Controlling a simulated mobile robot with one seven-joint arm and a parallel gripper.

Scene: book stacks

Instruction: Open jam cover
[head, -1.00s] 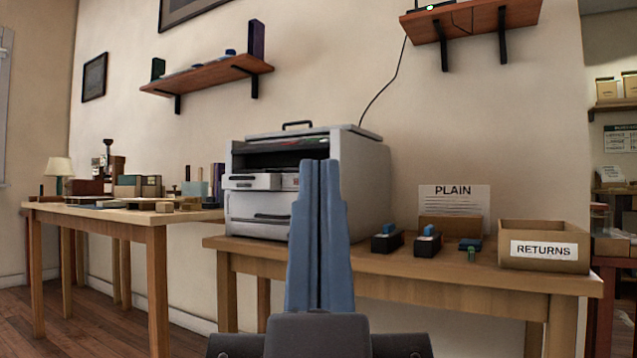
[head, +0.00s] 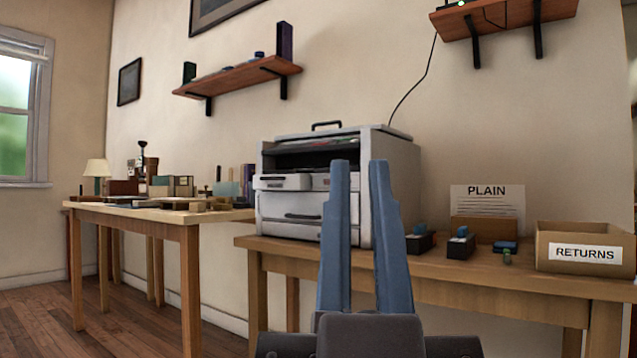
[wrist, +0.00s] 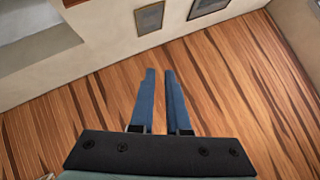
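A grey and white printer (head: 385,190) stands on the wooden table on the right, with a black handle (head: 326,125) on its top. Its front has drawers and a dark slot near the top; I take its cover to be the jam cover, but no label shows. My gripper (head: 360,165) has two blue fingers pointing up, spread with a gap between them and empty. It appears in front of the printer's right part in the head view and hides some of it. In the wrist view my gripper (wrist: 160,72) is also parted and empty, above the wooden floor.
The printer table (head: 450,285) also holds small black and blue items, a PLAIN sign (head: 487,205) and a RETURNS box (head: 586,240). A cluttered table (head: 150,214) stands at left. Wall shelves (head: 237,78) hang above. Floor (head: 50,310) is clear at lower left.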

